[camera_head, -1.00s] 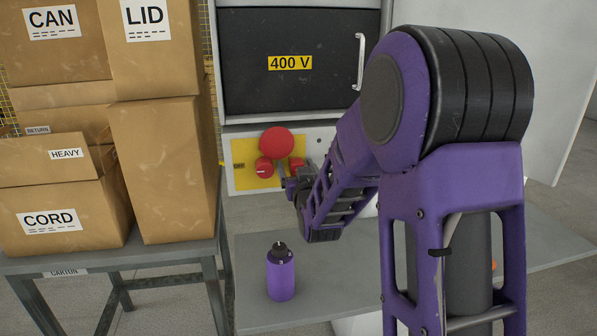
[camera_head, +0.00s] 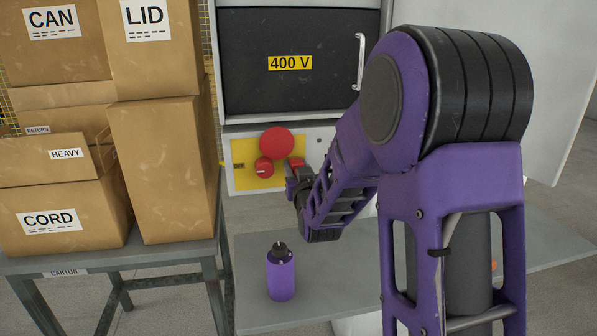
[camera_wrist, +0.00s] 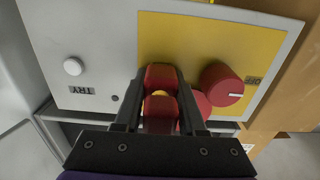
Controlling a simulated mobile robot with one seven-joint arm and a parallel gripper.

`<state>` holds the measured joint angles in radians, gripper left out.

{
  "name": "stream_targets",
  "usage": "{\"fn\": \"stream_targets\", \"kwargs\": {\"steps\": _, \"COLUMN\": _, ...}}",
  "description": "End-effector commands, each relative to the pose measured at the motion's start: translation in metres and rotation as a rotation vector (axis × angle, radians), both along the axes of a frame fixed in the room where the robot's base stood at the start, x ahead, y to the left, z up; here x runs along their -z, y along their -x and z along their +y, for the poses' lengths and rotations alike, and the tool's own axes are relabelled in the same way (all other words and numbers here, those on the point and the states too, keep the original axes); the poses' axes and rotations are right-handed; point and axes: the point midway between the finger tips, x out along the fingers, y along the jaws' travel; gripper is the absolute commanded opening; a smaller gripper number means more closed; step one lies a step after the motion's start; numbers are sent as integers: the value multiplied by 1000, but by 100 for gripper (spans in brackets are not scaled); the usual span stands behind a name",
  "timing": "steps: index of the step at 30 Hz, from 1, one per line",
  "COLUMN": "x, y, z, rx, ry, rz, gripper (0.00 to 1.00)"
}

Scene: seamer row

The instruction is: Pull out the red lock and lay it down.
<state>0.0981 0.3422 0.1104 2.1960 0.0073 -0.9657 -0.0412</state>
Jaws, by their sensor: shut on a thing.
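The red lock (camera_head: 297,162) is at the right of the yellow plate (camera_head: 243,180), partly hidden behind my gripper (camera_head: 293,175). In the wrist view the red lock (camera_wrist: 161,76) sits between the two dark fingers of my gripper (camera_wrist: 160,90), which is shut on it. A bit of yellow shows in the middle of the lock. I cannot tell whether the lock still touches the plate. A red knob with a white mark (camera_head: 264,168) and a large round red button (camera_head: 277,141) are beside it on the plate.
A grey shelf (camera_head: 255,315) below the panel holds a purple bottle (camera_head: 281,274) and has bare room around it. Stacked cartons (camera_head: 160,170) stand on a table at the left. A black 400 V door (camera_head: 290,85) with a handle is above.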

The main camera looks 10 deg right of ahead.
Motion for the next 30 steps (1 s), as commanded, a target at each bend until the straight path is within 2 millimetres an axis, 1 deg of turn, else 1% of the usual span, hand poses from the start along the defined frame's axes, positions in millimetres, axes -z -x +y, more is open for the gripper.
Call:
{"fn": "stream_targets", "kwargs": {"steps": 8, "x": -1, "y": 3, "z": 0, "rx": 0, "ry": 0, "rz": -1, "gripper": 0}}
{"fn": "stream_targets", "kwargs": {"steps": 30, "x": -1, "y": 33, "z": 0, "rx": 0, "ry": 0, "rz": -2, "gripper": 0}}
